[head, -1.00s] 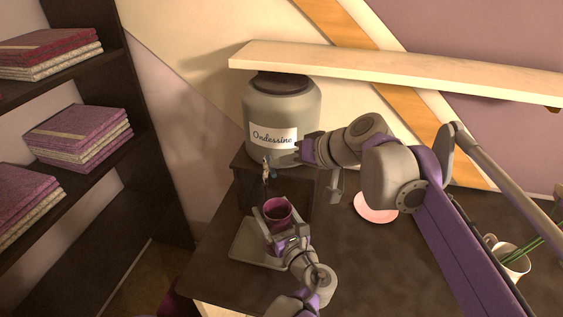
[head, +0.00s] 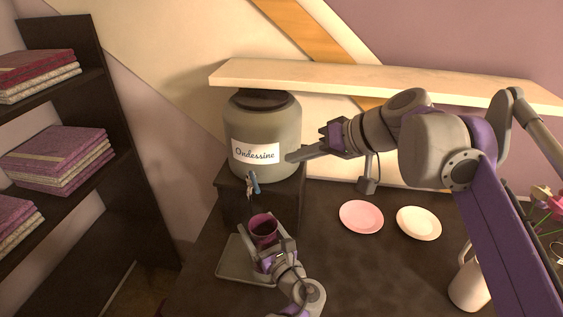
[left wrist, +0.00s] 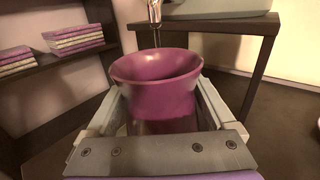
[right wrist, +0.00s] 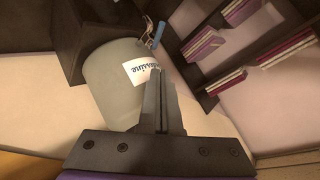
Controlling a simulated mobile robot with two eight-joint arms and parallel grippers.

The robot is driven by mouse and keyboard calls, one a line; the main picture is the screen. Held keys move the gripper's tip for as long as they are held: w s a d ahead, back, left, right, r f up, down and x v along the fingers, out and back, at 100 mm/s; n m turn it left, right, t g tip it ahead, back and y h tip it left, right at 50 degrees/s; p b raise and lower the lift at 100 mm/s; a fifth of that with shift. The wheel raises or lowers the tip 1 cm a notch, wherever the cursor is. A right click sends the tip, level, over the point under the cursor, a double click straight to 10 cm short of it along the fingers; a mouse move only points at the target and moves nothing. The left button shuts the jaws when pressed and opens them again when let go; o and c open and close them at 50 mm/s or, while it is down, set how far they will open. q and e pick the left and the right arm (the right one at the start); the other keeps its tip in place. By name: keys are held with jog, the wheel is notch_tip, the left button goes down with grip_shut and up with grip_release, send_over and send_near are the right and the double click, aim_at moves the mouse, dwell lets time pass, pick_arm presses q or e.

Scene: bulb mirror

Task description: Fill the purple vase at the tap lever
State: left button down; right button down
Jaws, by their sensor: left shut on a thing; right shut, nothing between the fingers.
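The purple vase (head: 263,224) stands upright, mouth up, between the fingers of my left gripper (head: 265,238), which is shut on it. The vase (left wrist: 158,85) fills the middle of the left wrist view. The metal tap spout (left wrist: 154,12) is above its far rim, and thin pale lines like a stream run down from it toward the vase. The tap's blue lever (head: 254,183) is on the front of the grey dispenser (head: 280,125) labelled "Ondessine". My right gripper (head: 292,157) is shut and empty, in front of the dispenser's right side, apart from the lever (right wrist: 158,35).
The dispenser sits on a dark stand (head: 285,205). A grey tray (head: 234,262) lies under the vase. A pale shelf (head: 400,82) runs above. A pink plate (head: 361,217), a white plate (head: 418,223) and a white pot (head: 467,290) are to the right. A bookcase stands left.

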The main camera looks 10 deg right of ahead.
pick_arm(q)
jog(key=shift+w+a, duration=0.1)
jog(key=shift+w, duration=0.1)
jog(key=x, duration=0.7)
pick_arm(e)
jog(key=v, duration=0.3)
jog(key=shift+s+a, duration=0.15)
jog(key=shift+a, duration=0.05)
dwell(2.5)
pick_arm(q)
jog(key=v, duration=0.7)
jog(key=shift+s, duration=0.2)
